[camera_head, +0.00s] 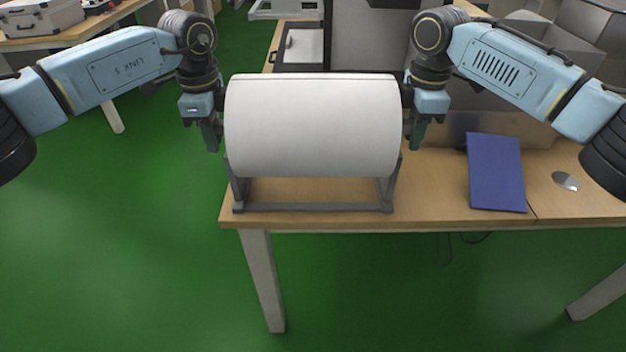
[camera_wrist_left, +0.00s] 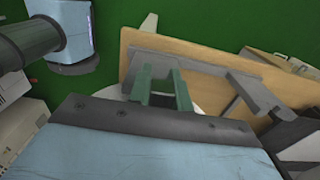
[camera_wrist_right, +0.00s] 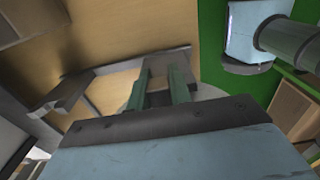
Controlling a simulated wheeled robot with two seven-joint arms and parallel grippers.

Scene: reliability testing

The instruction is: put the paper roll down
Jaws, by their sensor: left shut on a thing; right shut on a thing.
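A large white paper roll (camera_head: 313,125) lies horizontally between my two grippers in the head view. It is over a grey stand (camera_head: 315,207) on the table's front left corner; its lower side hides whether it rests on the stand's uprights. My left gripper (camera_head: 210,135) is at the roll's left end and my right gripper (camera_head: 416,132) at its right end. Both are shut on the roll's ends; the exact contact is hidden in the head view. The green fingers of the left (camera_wrist_left: 163,90) and right (camera_wrist_right: 160,90) grippers show in the wrist views, with parts of the stand beyond.
The wooden table (camera_head: 435,195) holds a blue folder (camera_head: 496,172) and a small silver disc (camera_head: 566,181) to the right. Boxes and a grey machine (camera_head: 370,40) stand behind the roll. Open green floor lies in front and left.

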